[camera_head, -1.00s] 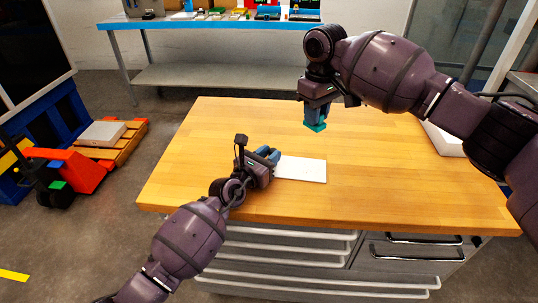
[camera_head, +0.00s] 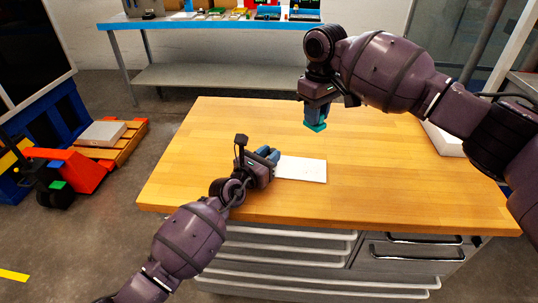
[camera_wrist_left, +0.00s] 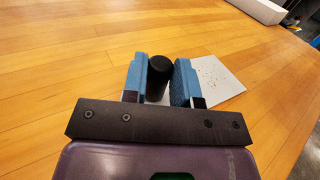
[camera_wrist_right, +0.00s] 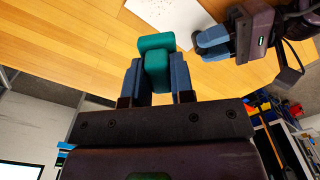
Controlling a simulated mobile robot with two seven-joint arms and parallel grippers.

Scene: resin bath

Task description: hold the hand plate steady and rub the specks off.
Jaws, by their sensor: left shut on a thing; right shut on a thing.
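The hand plate is a flat white board (camera_head: 305,170) lying on the wooden table, with a black upright handle (camera_wrist_left: 158,78). My left gripper (camera_head: 270,156) is shut on that handle at the plate's left end; the wrist view shows the handle between its blue fingers. Dark specks (camera_wrist_left: 212,74) are scattered on the plate's white face. My right gripper (camera_head: 316,118) is shut on a teal block (camera_wrist_right: 155,62). It holds the block in the air, beyond the plate and apart from it.
The wooden table (camera_head: 230,120) is clear around the plate. A white box (camera_head: 446,142) sits at its right side, partly behind my right arm. Drawers are under the front edge. A blue bench (camera_head: 220,25) stands at the back, and a red and orange cart (camera_head: 85,165) on the floor at left.

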